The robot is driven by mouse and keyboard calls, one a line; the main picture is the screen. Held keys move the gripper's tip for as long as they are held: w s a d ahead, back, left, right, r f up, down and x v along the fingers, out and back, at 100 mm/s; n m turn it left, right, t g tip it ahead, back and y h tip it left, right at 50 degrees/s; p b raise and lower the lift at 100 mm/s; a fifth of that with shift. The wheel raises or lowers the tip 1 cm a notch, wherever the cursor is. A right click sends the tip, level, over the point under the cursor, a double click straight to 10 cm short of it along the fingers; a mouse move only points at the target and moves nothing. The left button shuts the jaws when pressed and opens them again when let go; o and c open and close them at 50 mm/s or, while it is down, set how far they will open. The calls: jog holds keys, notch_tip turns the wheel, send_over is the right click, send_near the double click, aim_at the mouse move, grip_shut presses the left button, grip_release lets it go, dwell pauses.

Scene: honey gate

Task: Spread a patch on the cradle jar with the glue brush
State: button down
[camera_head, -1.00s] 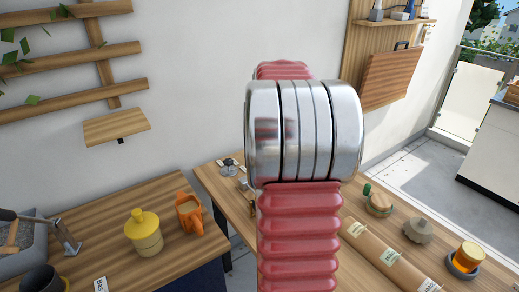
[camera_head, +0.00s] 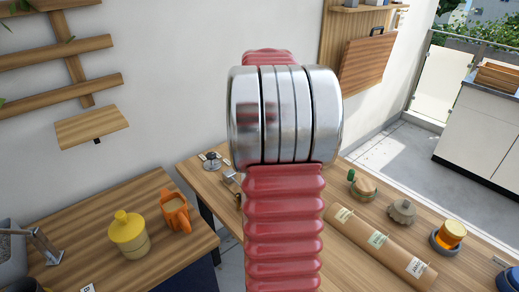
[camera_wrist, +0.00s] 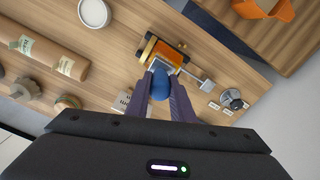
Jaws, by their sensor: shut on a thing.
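My gripper (camera_wrist: 160,102) is at the bottom middle of the wrist view, its dark fingers shut on a blue rounded thing (camera_wrist: 160,82), which looks like the glue brush's handle. The brush's tip cannot be made out clearly. I cannot tell whether the brush touches the jar. In the head view my own arm hides the gripper, the brush and most of the cradle.
A paper roll (camera_head: 380,246) with labels lies on the bench. An amber jar (camera_head: 451,235) stands in a dark round holder at right. A metal-rodded block (camera_wrist: 205,84) sits near the cradle.

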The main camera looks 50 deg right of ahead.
jog(key=shift+s+f, duration=0.1)
jog(key=shift+f, duration=0.8)
jog(key=shift+w+d+r, duration=0.1)
jog(key=shift+w+d, duration=0.1)
jog(key=shift+w, duration=0.6)
jog(key=shift+w+d+r, duration=0.1)
jog(key=shift+w+d, duration=0.1)
jog(key=shift+w, duration=0.6)
jog(key=shift+r, duration=2.45)
